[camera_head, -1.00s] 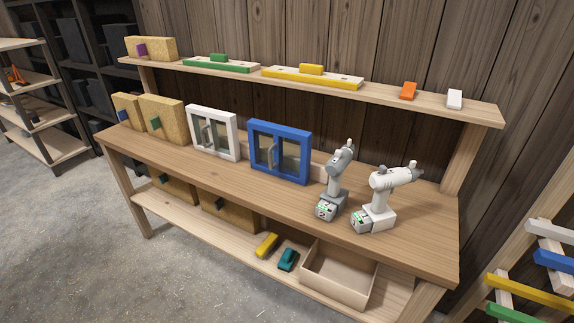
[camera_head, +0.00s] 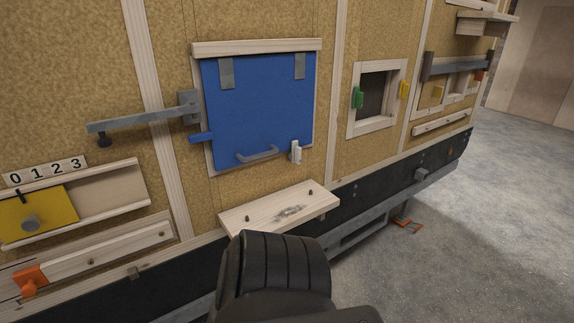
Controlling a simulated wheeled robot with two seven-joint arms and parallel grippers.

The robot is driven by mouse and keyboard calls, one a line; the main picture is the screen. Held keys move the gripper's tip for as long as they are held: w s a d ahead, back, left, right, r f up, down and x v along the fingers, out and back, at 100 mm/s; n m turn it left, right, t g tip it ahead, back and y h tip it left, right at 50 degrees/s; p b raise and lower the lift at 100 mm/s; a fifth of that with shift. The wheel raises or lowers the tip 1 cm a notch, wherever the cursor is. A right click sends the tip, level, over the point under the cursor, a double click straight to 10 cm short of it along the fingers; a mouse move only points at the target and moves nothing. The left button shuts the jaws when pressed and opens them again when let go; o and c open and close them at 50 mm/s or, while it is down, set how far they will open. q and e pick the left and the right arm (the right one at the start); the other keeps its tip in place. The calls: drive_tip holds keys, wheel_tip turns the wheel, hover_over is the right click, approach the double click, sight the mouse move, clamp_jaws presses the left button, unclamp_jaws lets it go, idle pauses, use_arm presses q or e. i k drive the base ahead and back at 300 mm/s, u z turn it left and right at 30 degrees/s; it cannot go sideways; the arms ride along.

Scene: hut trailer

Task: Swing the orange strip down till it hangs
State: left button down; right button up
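A small orange piece (camera_head: 479,75) shows far right on the trailer wall, at the right end of a small framed opening. It is too small to tell how it lies. A larger orange piece (camera_head: 30,281) is at the lower left, at the left end of a pale wooden strip. I cannot tell which one is the task's strip. Neither gripper is in view. A black ribbed part of my own body covers the bottom middle.
A blue hatch (camera_head: 255,110) with a grey handle is shut, with a grey bar (camera_head: 140,121) sticking out at its left. A wooden ledge (camera_head: 240,220) juts out below it. A framed window (camera_head: 376,122) has green and yellow catches.

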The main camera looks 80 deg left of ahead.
sight(29, 280)
drive_tip(key=u, duration=4.05)
